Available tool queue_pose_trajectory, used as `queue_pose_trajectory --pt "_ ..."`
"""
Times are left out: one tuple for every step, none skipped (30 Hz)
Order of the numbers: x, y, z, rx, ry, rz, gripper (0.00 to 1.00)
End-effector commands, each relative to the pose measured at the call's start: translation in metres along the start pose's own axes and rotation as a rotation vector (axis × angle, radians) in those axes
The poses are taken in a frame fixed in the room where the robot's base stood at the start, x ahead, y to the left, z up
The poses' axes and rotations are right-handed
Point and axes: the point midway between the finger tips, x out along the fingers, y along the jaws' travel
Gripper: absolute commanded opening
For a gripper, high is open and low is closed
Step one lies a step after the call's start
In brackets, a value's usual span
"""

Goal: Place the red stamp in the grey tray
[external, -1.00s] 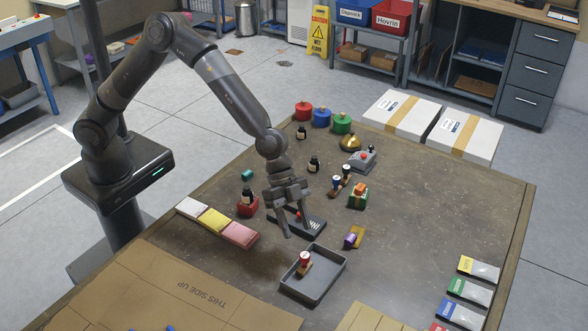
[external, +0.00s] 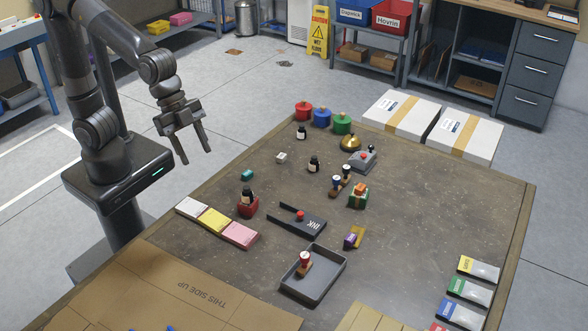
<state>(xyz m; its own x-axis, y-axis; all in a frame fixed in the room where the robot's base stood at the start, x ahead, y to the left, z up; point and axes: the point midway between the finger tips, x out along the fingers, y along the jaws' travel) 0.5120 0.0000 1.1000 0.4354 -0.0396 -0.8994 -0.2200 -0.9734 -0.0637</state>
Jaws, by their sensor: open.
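The grey tray (external: 326,286) lies on the table's front middle. A red-topped stamp with a wooden base (external: 304,264) stands inside it, near its left side. My gripper (external: 196,158) is open and empty, raised at the left of the table, well away from the tray. Its two fingers point down and are apart.
Coloured pads (external: 213,220) line the left edge. A purple item (external: 353,238), small stamps (external: 340,182), bottles (external: 313,165) and round coloured pots (external: 321,118) stand further back. The table's right middle is clear.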

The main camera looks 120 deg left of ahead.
Motion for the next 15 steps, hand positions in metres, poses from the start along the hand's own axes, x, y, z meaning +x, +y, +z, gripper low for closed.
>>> queue_pose_trajectory --pt "-0.017 0.006 0.012 -0.008 0.006 -0.014 0.47" --pt "-0.024 0.010 0.020 -0.015 0.004 -0.020 0.47" --pt "-0.035 0.013 0.030 -0.028 0.005 -0.028 0.47" --pt "-0.042 0.016 0.038 -0.037 0.007 -0.033 0.47" --pt "-0.049 0.019 0.047 -0.047 0.006 -0.038 0.47" --pt "-0.058 0.022 0.058 -0.061 0.009 -0.044 0.47" --pt "-0.065 0.024 0.067 -0.070 0.010 -0.048 0.47" --pt "-0.071 0.027 0.075 -0.082 0.011 -0.051 0.47" --pt "-0.079 0.030 0.087 -0.097 0.015 -0.054 0.47" --pt "-0.084 0.032 0.096 -0.108 0.016 -0.055 0.47" --pt "-0.089 0.034 0.105 -0.120 0.019 -0.057 0.47" --pt "-0.095 0.036 0.117 -0.134 0.022 -0.058 0.47" --pt "-0.099 0.038 0.126 -0.146 0.023 -0.057 0.47" --pt "-0.102 0.040 0.134 -0.157 0.026 -0.057 0.47" --pt "-0.106 0.042 0.144 -0.170 0.029 -0.055 0.47"
